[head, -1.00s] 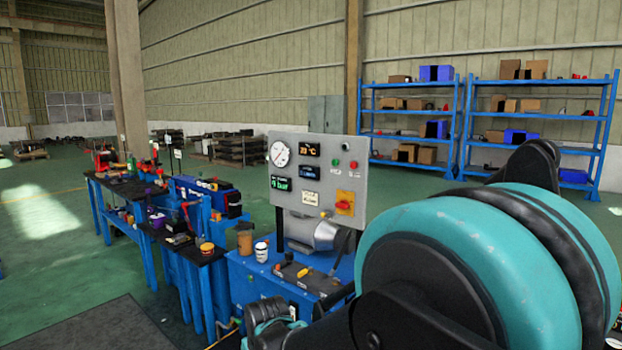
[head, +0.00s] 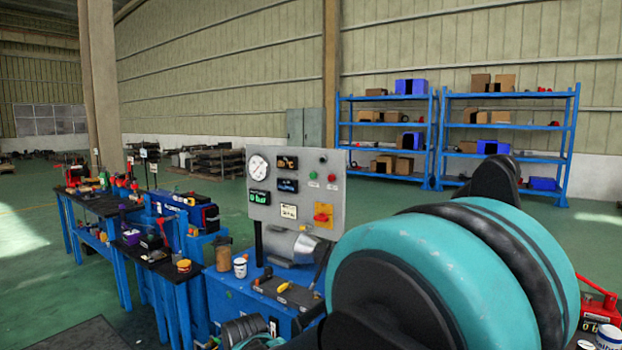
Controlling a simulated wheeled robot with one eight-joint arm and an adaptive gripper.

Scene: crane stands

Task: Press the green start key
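The green start key (head: 313,175) is a small round green button on the upright grey control panel (head: 318,160), at the panel's upper right. A red button (head: 332,178) sits just right of it, with a small label under each. A red knob on a yellow plate (head: 323,215) is lower down. The panel also carries a round white gauge and small dark displays. The key is unobstructed. My arm's teal and black links fill the lower right foreground, nearer than the panel. My gripper is not visible, so its state and its distance from the key are hidden.
The panel stands over a blue bench (head: 230,297) with a grey motor (head: 292,245), a white can (head: 240,267) and a brown container (head: 223,254). Cluttered workbenches (head: 100,206) run off to the left. Blue shelving (head: 438,140) stands behind. Green floor is open at left.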

